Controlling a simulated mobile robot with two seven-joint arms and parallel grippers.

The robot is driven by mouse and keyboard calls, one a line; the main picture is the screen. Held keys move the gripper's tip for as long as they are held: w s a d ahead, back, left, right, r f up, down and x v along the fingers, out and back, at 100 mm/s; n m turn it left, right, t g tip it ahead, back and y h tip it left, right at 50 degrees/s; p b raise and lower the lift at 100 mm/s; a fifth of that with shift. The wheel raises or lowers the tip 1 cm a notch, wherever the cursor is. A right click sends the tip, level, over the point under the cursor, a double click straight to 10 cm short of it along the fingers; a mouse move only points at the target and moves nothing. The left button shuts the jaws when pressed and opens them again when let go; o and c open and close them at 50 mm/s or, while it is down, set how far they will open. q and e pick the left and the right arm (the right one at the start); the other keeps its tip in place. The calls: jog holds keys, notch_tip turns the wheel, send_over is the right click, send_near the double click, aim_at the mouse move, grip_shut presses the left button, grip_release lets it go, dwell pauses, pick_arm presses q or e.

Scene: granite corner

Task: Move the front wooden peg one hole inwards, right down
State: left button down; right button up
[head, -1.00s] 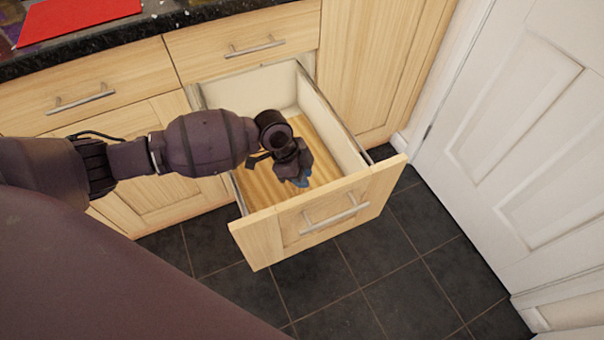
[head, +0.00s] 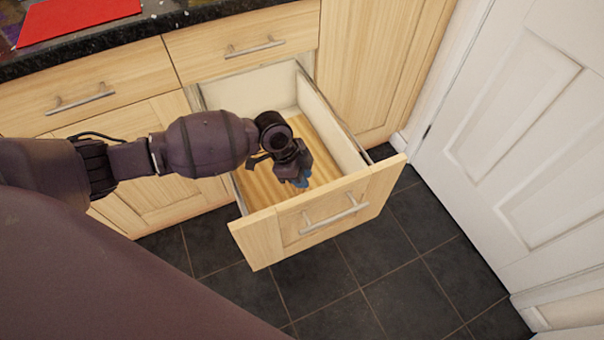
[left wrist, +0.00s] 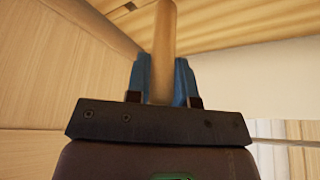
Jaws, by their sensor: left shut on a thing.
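A pale wooden peg (left wrist: 164,45) shows in the left wrist view. It is a round dowel between the two blue fingertips of my left gripper (left wrist: 163,82). The gripper is shut on it. In the head view my left gripper (head: 300,178) reaches down inside the open drawer, near its front panel. The arm and gripper hide the peg there. The drawer's striped wooden floor (head: 262,187) is partly visible. The hole pattern and the peg's lower end cannot be made out. My right gripper is not in view.
The pulled-out drawer has a front panel (head: 315,218) with a metal handle (head: 333,215) and pale side walls (head: 328,122). A white door (head: 520,130) stands at the right. A red board (head: 80,18) lies on the dark granite counter. Dark floor tiles (head: 375,275) are clear.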

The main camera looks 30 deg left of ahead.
pick_arm(q)
jog(key=shift+f+b, duration=0.45)
jog(key=shift+f, duration=0.75)
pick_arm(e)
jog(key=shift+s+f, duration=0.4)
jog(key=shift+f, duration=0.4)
pick_arm(q)
jog(key=c, duration=0.9)
grip_release()
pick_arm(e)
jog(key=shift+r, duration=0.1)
pick_arm(q)
jog(key=v, duration=0.2)
jog(key=p+v, duration=0.1)
jog(key=v, duration=0.1)
jog(key=shift+w+r+p, duration=0.15)
jog(key=shift+r+p, duration=0.15)
jog(key=shift+r, duration=0.1)
jog(key=p+v, duration=0.1)
jog(key=v, duration=0.5)
jog(key=shift+a+p, duration=0.2)
jog(key=shift+p, duration=0.15)
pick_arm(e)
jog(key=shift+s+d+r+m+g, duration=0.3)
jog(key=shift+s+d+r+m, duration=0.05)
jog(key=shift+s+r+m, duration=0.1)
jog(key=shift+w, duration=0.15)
